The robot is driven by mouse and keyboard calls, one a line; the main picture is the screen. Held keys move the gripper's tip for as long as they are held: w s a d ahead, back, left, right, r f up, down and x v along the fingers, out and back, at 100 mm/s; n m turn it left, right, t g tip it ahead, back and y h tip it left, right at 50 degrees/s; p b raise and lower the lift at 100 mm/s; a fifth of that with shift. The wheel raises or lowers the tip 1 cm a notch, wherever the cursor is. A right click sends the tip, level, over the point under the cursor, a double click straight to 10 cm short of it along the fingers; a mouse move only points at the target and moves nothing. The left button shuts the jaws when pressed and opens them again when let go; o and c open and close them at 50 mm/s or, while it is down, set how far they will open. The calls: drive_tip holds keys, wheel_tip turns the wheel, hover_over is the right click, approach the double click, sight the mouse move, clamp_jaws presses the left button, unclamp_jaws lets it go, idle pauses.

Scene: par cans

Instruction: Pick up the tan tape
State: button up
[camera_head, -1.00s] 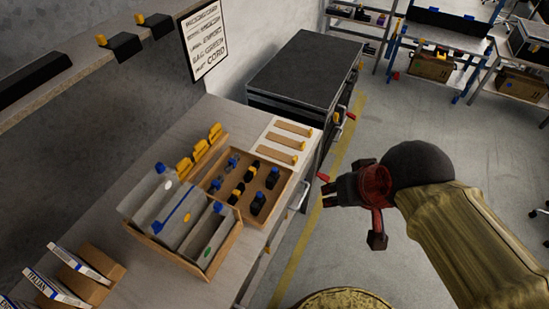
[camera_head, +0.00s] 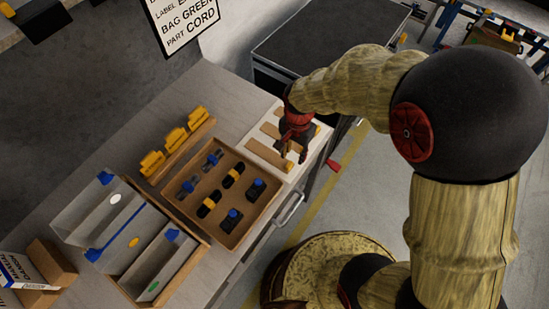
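Three flat tan strips lie on a white panel at the right end of the workbench. The near strip (camera_head: 268,155) shows best, and yellow pieces show at the strips' right ends. I cannot tell for sure which of these is the tan tape; no separate tape roll is clear. My gripper (camera_head: 293,153) points down over the right part of the white panel, by the right end of the near strip. Its dark fingers straddle a bit of yellow. Whether they touch or hold anything is too small to tell. The gripper and wrist hide part of the far strips.
A brown tray (camera_head: 225,239) of blue-capped and black-and-yellow items stands left of the panel. Grey bins (camera_head: 150,255) stand nearer, with yellow clips (camera_head: 175,138) behind. A dark-topped cabinet (camera_head: 330,40) stands beyond.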

sight(291, 162)
drive_tip(key=f, duration=0.1)
drive_tip(key=f+b, duration=0.1)
drive_tip(key=f, duration=0.1)
drive_tip(key=f+b, duration=0.1)
drive_tip(key=f, duration=0.1)
drive_tip(key=shift+a+f, duration=0.15)
drive_tip(key=shift+a, duration=0.1)
drive_tip(key=c, duration=0.4)
clamp_jaws()
